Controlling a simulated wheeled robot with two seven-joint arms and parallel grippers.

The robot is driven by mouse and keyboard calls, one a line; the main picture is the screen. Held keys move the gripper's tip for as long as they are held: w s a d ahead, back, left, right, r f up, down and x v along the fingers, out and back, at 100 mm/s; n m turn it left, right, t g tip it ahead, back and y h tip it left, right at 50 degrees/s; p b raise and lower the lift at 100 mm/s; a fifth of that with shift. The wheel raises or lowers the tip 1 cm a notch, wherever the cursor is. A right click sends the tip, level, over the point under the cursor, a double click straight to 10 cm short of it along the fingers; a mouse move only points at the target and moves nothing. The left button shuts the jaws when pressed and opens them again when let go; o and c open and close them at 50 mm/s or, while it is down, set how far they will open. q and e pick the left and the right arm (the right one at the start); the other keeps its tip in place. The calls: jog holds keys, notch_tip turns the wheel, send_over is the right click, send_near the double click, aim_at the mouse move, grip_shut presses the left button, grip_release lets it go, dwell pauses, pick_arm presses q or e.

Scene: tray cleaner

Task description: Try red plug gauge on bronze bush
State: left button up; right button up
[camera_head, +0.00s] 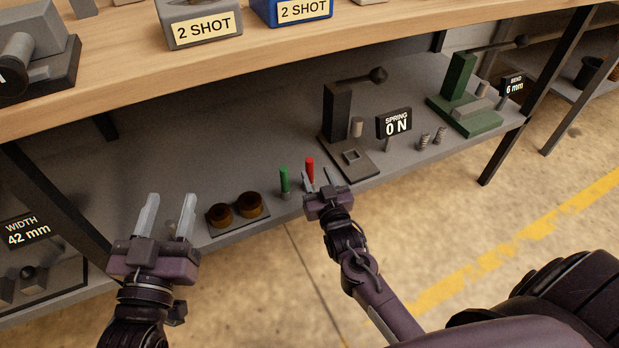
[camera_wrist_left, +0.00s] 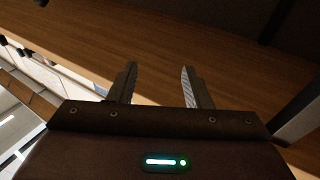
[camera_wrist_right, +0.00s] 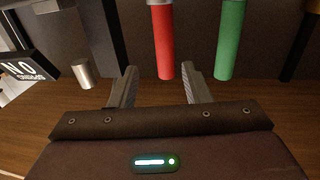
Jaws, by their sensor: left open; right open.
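The red plug gauge (camera_head: 309,168) stands upright on the grey lower shelf, beside the green gauge (camera_head: 284,180). Two bronze bushes (camera_head: 220,214) (camera_head: 249,204) sit on a dark plate to their left. My right gripper (camera_head: 319,183) is open and empty at the red gauge. In the right wrist view, the red handle (camera_wrist_right: 162,42) shows in line with the gap between the fingertips, with the green handle (camera_wrist_right: 229,40) outside to the right. My left gripper (camera_head: 168,205) is open and empty, left of the bushes, in front of the shelf.
A spring press (camera_head: 338,115) with a "0 N" display (camera_head: 394,123) stands right of the gauges, with small springs beside it. A green press (camera_head: 460,90) stands farther right. The wooden upper bench (camera_head: 130,85) overhangs the shelf. A width gauge display (camera_head: 28,229) is at left.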

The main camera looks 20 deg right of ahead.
aim_at(311, 168)
jog(key=w+b, duration=0.1)
jog(key=w, duration=0.4)
jog(key=shift+b, duration=0.35)
pick_arm(q)
jog(key=s+a+r+t+h, duration=0.2)
jog(key=r+t, duration=0.4)
jog(key=r, duration=0.6)
jog(key=shift+s+r+t+h, duration=0.15)
jog(key=shift+s+t+h, duration=0.15)
jog(key=shift+s+h, duration=0.3)
jog(key=shift+s+a, duration=0.1)
pick_arm(e)
jog(key=shift+c, duration=0.4)
pick_arm(q)
jog(key=shift+y, duration=0.3)
pick_arm(e)
jog(key=shift+r, duration=0.1)
grip_shut()
